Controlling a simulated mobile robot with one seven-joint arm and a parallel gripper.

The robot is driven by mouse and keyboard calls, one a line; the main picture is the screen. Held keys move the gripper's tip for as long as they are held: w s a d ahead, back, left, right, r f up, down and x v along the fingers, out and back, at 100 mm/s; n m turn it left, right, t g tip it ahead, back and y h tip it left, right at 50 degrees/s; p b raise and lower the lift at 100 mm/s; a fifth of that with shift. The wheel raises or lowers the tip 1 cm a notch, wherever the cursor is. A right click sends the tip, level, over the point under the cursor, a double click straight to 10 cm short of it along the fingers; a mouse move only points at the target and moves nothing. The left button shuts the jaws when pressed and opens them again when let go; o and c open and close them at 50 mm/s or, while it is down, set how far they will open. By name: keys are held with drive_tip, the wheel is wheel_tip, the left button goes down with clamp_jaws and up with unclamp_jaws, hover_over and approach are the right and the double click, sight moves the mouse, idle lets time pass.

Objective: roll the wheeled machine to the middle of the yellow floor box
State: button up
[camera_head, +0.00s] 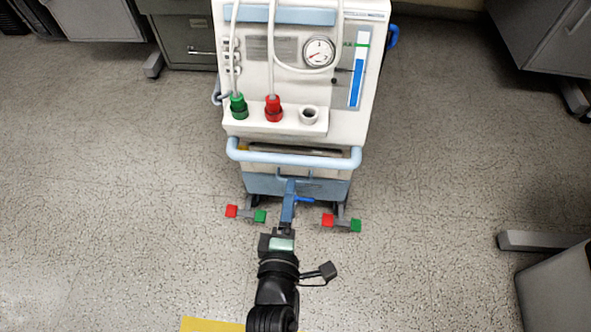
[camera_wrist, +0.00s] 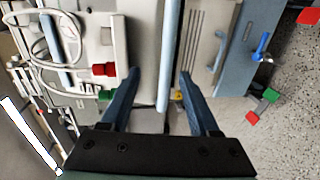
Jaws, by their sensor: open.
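The wheeled machine (camera_head: 255,135) is a white and light-blue cart in the upper middle of the head view, with a dial, a blue gauge and red and green fittings. A light-blue handle bar (camera_head: 295,159) runs across its front. My gripper (camera_head: 289,183) is in front of the machine, just below the bar in that picture. In the wrist view my gripper (camera_wrist: 156,74) is open, and the bar (camera_wrist: 168,60) shows between its two blue fingers. Contact cannot be made out. Of the yellow floor box (camera_head: 212,324), only a yellow piece shows at the bottom edge of the head view.
Pedals with red and green ends (camera_head: 342,222) stick out at the machine's base. Grey cabinets stand behind at the left (camera_head: 188,45) and top right (camera_head: 550,35). Grey furniture (camera_head: 555,285) stands at lower right. Speckled floor is clear at left and around the machine's front.

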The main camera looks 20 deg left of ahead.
sight(294, 165)
drive_tip(key=b+x, duration=0.1)
drive_tip(key=x, duration=0.3)
drive_tip(key=f+b+x, duration=0.1)
drive_tip(key=b+x, duration=0.1)
drive_tip(key=x, duration=0.2)
drive_tip(key=b+x, duration=0.2)
drive_tip(key=x, duration=0.2)
drive_tip(key=shift+w+a+f, duration=0.15)
drive_tip(key=shift+a+f, duration=0.05)
drive_tip(key=shift+f, duration=0.1)
clamp_jaws()
idle(1.1)
